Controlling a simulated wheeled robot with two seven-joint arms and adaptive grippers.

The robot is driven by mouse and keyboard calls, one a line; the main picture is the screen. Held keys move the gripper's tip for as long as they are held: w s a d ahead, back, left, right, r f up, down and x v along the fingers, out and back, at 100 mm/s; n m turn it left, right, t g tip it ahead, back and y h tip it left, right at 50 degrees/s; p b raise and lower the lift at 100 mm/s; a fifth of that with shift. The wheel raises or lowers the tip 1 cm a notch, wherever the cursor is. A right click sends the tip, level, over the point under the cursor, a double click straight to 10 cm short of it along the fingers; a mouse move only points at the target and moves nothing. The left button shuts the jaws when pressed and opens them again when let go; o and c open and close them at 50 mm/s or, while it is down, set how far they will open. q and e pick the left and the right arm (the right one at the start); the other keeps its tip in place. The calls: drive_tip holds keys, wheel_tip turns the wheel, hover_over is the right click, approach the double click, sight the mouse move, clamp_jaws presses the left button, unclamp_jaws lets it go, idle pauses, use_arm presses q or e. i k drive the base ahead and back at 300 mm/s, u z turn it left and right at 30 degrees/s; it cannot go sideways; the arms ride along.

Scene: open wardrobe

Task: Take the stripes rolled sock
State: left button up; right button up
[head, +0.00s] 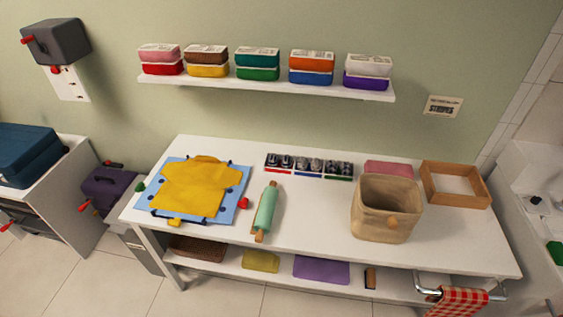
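No striped rolled sock can be made out for certain. A low divided tray (308,166) at the back middle of the white table holds several small dark-and-light bundles in compartments with red, blue and green fronts. They could be rolled socks, but their patterns are too small to tell. A small wall sign (443,106) at the right carries dark print that seems to read "stripes". Neither of my grippers is in view.
A yellow shirt (193,187) lies on a blue board (236,188) at the table's left. A green rolling pin (266,209) lies before the tray. A beige fabric bin (384,220) and a wooden frame (483,185) stand at the right. A shelf (270,86) of colored boxes hangs above.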

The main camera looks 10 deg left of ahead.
sight(273, 158)
drive_tip(key=z, duration=0.45)
drive_tip(key=k, duration=0.55)
drive_tip(key=z, duration=0.15)
drive_tip(key=i, duration=1.1)
drive_tip(key=u, duration=0.85)
